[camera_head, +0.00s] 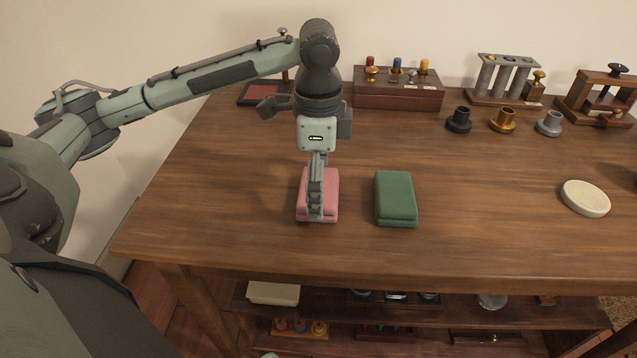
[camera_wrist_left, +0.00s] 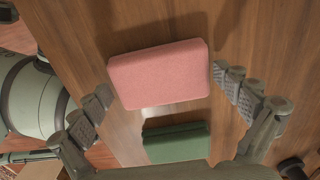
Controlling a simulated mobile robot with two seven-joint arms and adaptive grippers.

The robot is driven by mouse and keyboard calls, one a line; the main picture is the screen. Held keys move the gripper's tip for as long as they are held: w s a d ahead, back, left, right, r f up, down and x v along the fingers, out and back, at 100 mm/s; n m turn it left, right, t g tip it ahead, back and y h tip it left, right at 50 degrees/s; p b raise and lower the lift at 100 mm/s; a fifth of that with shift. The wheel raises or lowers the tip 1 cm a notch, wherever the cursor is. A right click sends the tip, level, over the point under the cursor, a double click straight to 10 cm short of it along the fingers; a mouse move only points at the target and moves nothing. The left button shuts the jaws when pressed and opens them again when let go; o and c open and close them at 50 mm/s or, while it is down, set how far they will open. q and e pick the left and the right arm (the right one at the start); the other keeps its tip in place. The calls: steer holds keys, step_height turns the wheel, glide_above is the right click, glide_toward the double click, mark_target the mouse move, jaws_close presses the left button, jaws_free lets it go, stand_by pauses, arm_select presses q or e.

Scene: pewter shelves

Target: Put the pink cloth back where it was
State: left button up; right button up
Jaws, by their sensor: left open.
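The pink cloth (camera_head: 303,201) is a folded block on the wooden table, left of a green folded cloth (camera_head: 396,198). My left gripper (camera_head: 316,212) is directly above the pink cloth and hides part of it in the head view. In the left wrist view the pink cloth (camera_wrist_left: 160,75) shows between the two spread fingers of my left gripper (camera_wrist_left: 170,100). The fingers are open; whether either touches the cloth I cannot tell. The green cloth (camera_wrist_left: 176,143) shows below it there. My right gripper is in neither view.
A dark red pad (camera_head: 262,93) and a wooden box with coloured knobs (camera_head: 398,97) stand at the back. Several small metal pieces stand right of the box. A cream round pad (camera_head: 585,198) lies at the right. A lower shelf (camera_head: 400,312) holds several items. The table's middle right is clear.

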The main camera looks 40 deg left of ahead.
arm_select(q)
steer(key=shift+r, duration=0.5)
step_height(320, 180, up, 11)
steer(key=p, duration=0.1)
steer(key=shift+r, duration=0.15)
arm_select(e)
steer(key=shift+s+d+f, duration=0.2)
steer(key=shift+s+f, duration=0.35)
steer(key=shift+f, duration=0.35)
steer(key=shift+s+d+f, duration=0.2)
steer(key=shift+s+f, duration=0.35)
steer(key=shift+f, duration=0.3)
